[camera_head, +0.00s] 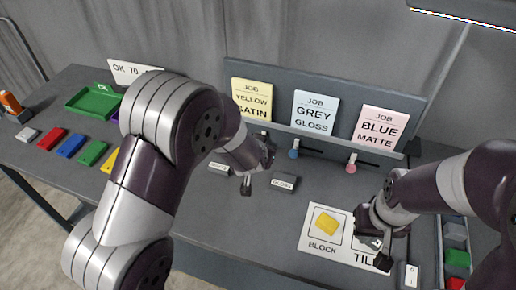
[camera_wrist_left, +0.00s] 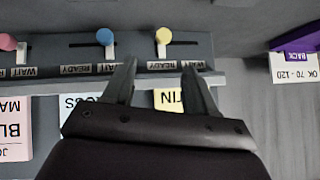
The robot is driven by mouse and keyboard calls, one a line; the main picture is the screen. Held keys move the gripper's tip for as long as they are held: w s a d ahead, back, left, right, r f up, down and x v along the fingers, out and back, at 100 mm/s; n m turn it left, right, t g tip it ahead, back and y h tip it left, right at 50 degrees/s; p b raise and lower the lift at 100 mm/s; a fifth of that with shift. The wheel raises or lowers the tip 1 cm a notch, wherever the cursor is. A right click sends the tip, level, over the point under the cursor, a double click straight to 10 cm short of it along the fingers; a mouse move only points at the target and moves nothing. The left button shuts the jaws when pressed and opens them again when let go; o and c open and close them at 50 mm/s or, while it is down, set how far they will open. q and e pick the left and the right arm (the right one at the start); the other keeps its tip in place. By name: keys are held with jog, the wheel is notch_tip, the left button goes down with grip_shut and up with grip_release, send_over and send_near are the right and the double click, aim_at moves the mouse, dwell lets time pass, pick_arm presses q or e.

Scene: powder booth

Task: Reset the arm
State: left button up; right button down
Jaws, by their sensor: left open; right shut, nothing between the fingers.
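My left gripper (camera_head: 258,172) hangs over the table in front of the slider panel, partly hidden behind my own arm in the head view. In the left wrist view its two fingers (camera_wrist_left: 161,65) are spread with nothing between them, below the yellow knob (camera_wrist_left: 164,36) and blue knob (camera_wrist_left: 105,37). My right gripper (camera_head: 374,241) is shut and empty, low over the TILE square of the white card (camera_head: 312,244). It hides part of that square. A yellow block (camera_head: 327,223) lies on the BLOCK square.
Job cards for yellow satin (camera_head: 251,99), grey gloss (camera_head: 315,112) and blue matte (camera_head: 380,129) stand on the back panel. A pink knob (camera_head: 351,168) sits on the right slider. A green tray (camera_head: 93,101) and several coloured blocks lie at the left. A bin with coloured pieces (camera_head: 455,232) is at the right.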

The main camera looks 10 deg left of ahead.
pick_arm(q)
jog(key=s+f+n+g+h, duration=0.1)
jog(key=s+f+g, duration=0.3)
jog(key=s, duration=0.8)
jog(key=s+a+r+n+g+y, duration=0.1)
jog(key=s+a+r+n+g, duration=0.1)
jog(key=s+a+r, duration=0.4)
jog(key=s+a+g, duration=0.1)
jog(key=s+a, duration=0.3)
jog(key=shift+g, duration=0.4)
jog(key=shift+a, duration=0.1)
dwell(1.3)
